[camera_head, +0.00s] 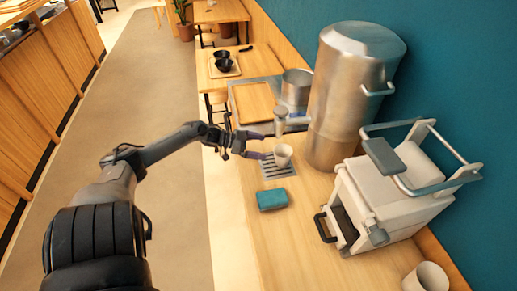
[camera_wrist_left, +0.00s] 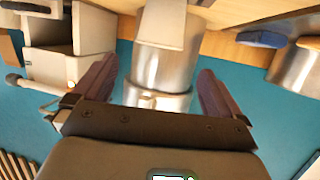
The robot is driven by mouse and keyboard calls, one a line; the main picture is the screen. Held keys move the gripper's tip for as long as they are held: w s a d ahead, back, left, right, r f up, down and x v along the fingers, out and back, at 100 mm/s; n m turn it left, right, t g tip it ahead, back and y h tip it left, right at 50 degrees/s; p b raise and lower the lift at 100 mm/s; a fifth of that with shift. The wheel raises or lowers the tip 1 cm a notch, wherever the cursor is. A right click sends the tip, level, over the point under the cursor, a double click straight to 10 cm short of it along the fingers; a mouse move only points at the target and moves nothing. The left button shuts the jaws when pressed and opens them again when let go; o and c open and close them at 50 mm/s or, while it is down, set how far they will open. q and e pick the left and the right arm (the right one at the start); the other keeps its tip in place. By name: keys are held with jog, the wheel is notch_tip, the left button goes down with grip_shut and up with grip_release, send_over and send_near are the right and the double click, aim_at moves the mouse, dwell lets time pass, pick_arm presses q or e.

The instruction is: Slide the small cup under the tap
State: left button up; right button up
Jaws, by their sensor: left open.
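The small white cup (camera_head: 283,155) stands upright near the slotted drip grate (camera_head: 276,171), a little nearer to me than the tap (camera_head: 281,122). The tap comes off beside the large steel urn (camera_head: 345,90). My left gripper (camera_head: 264,146) is open and empty, low over the counter just left of the cup, its fingers pointing toward it. In the upside-down left wrist view, the cup (camera_wrist_left: 164,24) shows between and beyond the two fingers, with the urn behind it. Whether a finger touches the cup cannot be told. My right gripper is not in view.
A teal sponge (camera_head: 272,199) lies on the counter in front of the grate. A white machine (camera_head: 385,195) stands at the right, and another white cup (camera_head: 427,278) at the bottom right. A steel pot (camera_head: 296,87) and wooden board (camera_head: 255,102) are behind the tap.

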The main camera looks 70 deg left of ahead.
pick_arm(q)
jog(key=shift+w+f, duration=0.1)
jog(key=b, duration=0.3)
send_near(291, 152)
jog(key=x, duration=0.4)
jog(key=shift+w, duration=0.1)
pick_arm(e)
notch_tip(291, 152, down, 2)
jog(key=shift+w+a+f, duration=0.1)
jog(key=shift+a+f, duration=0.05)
pick_arm(q)
jog(key=shift+x, duration=1.15)
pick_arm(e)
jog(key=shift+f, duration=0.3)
pick_arm(q)
jog(key=shift+f, duration=0.1)
jog(key=c, duration=0.9)
